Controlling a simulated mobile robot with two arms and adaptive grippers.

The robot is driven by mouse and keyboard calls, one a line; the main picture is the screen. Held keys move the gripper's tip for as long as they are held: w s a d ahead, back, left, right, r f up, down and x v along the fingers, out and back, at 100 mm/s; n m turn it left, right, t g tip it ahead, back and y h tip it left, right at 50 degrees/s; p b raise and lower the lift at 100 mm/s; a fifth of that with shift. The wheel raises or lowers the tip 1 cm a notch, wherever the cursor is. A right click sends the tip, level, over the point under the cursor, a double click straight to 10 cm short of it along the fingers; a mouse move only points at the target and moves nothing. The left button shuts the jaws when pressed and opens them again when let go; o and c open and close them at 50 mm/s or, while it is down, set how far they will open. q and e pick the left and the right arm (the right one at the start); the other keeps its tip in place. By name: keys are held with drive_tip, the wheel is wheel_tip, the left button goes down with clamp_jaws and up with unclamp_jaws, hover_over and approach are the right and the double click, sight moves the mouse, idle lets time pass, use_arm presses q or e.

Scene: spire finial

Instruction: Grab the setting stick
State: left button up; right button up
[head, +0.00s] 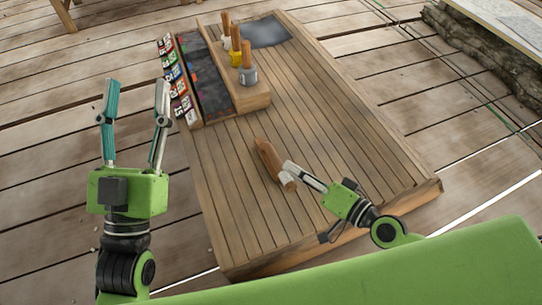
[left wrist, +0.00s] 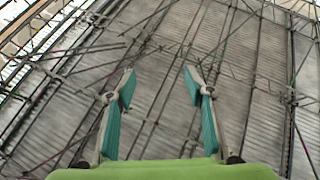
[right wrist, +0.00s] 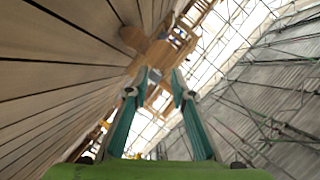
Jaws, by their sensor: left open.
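A brown wooden piece with a tapered end, which looks like the setting stick (head: 268,157), lies on the slatted wooden platform in the head view. My right gripper (head: 287,170) is at its near end, and its fingers overlap the wood there. In the right wrist view, a brown wooden shape (right wrist: 150,46) shows just beyond the fingertips (right wrist: 159,77). The fingers stand partly apart, and whether they press on the wood is unclear. My left gripper (head: 136,86) is open and empty, left of the platform; its spread fingers also show in the left wrist view (left wrist: 158,78).
A grey sheet (head: 266,33) lies at the far end. The platform's right side is clear.

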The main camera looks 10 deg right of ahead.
sight(276, 155)
drive_tip(key=x, duration=0.2)
drive_tip(key=shift+w+a+f, duration=0.1)
drive_tip(key=shift+w+a, duration=0.05)
drive_tip(key=shift+w, duration=0.15)
drive_tip(key=p+x, duration=0.1)
drive_tip(key=x, duration=0.3)
drive_tip(key=shift+w, duration=0.25)
use_arm(q)
wheel_tip(276, 155, down, 7)
drive_tip(key=w+g+y, duration=0.1)
drive_tip(key=w+g, duration=0.1)
drive_tip(key=g, duration=0.2)
drive_tip(key=shift+w+y, duration=0.3)
drive_tip(key=shift+w, duration=0.1)
use_arm(e)
drive_tip(key=shift+w+a+f, duration=0.15)
drive_tip(key=shift+w+a, duration=0.05)
drive_tip(key=shift+w, duration=0.1)
use_arm(q)
drive_tip(key=shift+a, duration=0.1)
use_arm(e)
clamp_jaws()
